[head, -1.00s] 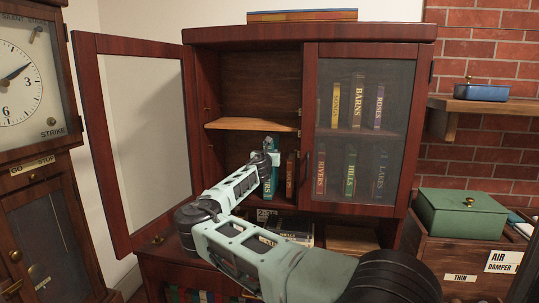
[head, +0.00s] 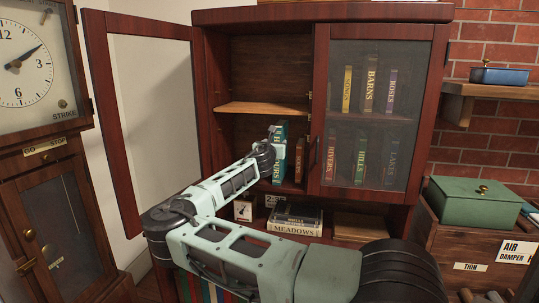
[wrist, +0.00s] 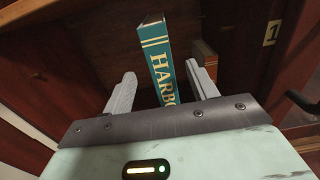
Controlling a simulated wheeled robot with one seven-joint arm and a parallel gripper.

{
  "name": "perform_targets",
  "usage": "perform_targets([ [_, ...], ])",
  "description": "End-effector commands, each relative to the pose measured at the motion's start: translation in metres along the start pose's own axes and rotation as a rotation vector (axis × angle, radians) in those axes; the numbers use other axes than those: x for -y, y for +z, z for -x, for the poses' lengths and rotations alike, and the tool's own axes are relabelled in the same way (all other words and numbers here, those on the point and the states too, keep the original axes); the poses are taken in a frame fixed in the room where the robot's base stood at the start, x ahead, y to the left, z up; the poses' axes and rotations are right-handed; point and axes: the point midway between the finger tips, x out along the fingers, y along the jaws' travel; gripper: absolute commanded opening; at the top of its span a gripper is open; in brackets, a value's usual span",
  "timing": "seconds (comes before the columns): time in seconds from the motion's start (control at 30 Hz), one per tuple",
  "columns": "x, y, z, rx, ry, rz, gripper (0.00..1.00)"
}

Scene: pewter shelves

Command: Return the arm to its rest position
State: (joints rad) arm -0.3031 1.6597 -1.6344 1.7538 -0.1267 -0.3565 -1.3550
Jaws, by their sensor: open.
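My gripper (wrist: 160,72) is open, with its two pale fingers apart. A teal book lettered HARBO… (wrist: 162,60) stands upright ahead of it, and in the wrist view it shows between the fingers with a gap on each side. The book's lower end is hidden by the gripper body. In the head view the same teal book (head: 279,168) stands on the lower shelf of the cabinet's open left side. My gripper (head: 268,146) is just left of and in front of it, partly hidden by my wrist.
The cabinet's left glass door (head: 150,120) is swung open beside my arm; the right glass door (head: 375,110) is shut over several books. A brown book (head: 300,160) stands right of the teal one. A clock (head: 35,75) stands left.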

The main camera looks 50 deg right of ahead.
Motion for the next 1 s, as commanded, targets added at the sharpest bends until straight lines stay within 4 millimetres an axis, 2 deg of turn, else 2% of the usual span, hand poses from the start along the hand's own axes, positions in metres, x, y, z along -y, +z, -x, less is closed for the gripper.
perform_targets([
  [0.03,-0.001,-0.002,0.013,0.002,0.001,-0.002,0.58],
  [0.2,-0.001,-0.001,0.049,0.001,0.001,-0.002,0.58],
  [0.4,0.000,0.000,0.074,0.002,0.000,-0.001,0.58],
  [0.57,0.000,0.001,0.080,0.001,-0.001,-0.001,0.58],
  [0.83,0.005,-0.003,0.080,-0.011,-0.014,-0.025,0.58],
  [0.93,0.023,-0.021,0.081,-0.063,-0.069,-0.128,0.58],
  [1.0,0.042,-0.046,0.086,-0.129,-0.138,-0.250,0.58],
])
